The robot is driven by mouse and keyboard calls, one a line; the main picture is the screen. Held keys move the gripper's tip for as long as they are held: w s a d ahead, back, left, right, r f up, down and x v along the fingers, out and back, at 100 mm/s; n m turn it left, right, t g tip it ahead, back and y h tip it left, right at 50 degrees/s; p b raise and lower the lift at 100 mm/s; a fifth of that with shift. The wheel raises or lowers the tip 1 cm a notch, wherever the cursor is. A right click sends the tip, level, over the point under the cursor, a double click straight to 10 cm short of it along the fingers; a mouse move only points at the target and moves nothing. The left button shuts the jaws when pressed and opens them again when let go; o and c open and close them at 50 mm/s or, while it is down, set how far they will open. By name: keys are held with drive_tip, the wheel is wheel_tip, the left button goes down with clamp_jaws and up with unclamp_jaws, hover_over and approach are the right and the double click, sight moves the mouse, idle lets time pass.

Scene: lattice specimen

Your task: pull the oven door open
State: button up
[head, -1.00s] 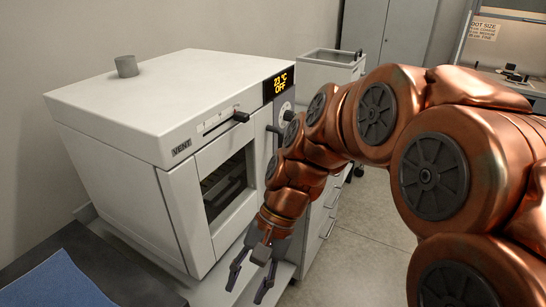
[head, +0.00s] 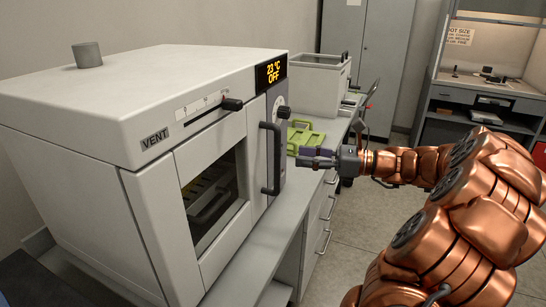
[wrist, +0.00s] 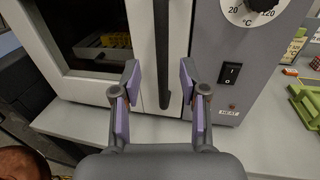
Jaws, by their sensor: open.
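The white oven (head: 110,95) stands at left in the head view, its display reading 23 °C OFF. Its door (head: 215,190) looks shut, with a dark window. A dark vertical handle (head: 277,160) stands out at the door's right edge; it also shows in the wrist view (wrist: 162,50). My gripper (head: 303,158) is open and empty, pointing at the handle with a small gap in the head view. In the wrist view, the purple-padded fingers of my gripper (wrist: 160,80) lie to the left and right of the handle's lower part. Contact is not visible.
A vent slider (head: 232,104) sticks out above the door. A dial (wrist: 252,8) and a heat switch (wrist: 230,74) are right of the handle. A green rack (head: 305,138) lies on the grey bench (head: 250,245) behind my gripper. Floor is clear at right.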

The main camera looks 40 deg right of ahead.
drive_tip(key=p+x, duration=0.1)
drive_tip(key=x, duration=0.6)
drive_tip(key=shift+w, duration=0.3)
clamp_jaws()
idle(0.5)
